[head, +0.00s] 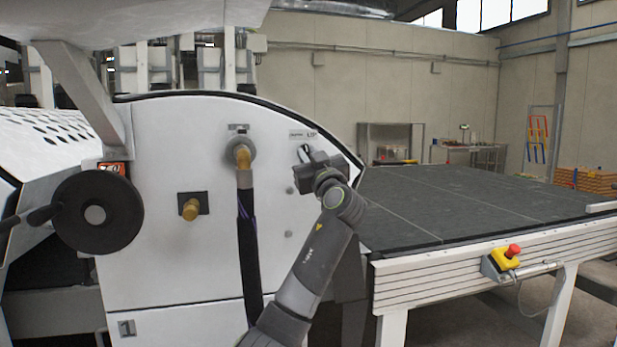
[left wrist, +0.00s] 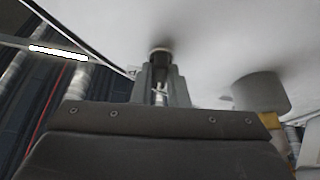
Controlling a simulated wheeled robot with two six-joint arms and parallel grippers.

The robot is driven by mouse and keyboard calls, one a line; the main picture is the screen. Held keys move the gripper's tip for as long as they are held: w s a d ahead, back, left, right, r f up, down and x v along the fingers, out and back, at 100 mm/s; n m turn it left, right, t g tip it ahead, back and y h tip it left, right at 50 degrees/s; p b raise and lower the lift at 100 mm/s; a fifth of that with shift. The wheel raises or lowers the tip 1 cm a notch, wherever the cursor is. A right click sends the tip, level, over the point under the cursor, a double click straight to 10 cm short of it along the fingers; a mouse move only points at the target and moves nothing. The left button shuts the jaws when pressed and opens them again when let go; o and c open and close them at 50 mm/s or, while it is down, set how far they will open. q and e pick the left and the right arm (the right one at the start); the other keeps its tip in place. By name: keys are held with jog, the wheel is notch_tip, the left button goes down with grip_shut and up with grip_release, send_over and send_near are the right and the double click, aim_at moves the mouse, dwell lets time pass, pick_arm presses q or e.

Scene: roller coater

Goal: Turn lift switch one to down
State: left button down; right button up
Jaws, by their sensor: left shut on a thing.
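Lift switch one (left wrist: 160,52) is a small dark round knob with a pale collar on the white machine panel. In the head view it sits just below a small label reading "UP" (head: 311,135), mostly hidden by my left gripper (head: 306,155). My left gripper reaches up to the panel from below. In the left wrist view its two fingers (left wrist: 161,88) are shut on the switch, one on each side. The switch's exact turn angle cannot be told. My right gripper is not in view.

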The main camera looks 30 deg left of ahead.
pick_arm(q)
jog(key=n+g+b, duration=0.1)
jog(key=n+b, duration=0.1)
jog(key=n+g+b, duration=0.1)
jog(key=n, duration=0.1)
jog(key=shift+w+d+f+n+g+y+b, duration=0.1)
jog(key=shift+f+n+g+y+b, duration=0.05)
jog(key=shift+n+g+y+b, duration=0.2)
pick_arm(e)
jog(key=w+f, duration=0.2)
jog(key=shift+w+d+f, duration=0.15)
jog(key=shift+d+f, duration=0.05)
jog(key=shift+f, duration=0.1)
pick_arm(q)
jog(key=shift+n, duration=0.25)
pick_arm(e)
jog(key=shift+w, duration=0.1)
pick_arm(q)
jog(key=c, duration=1.4)
grip_release()
jog(key=shift+c, duration=0.2)
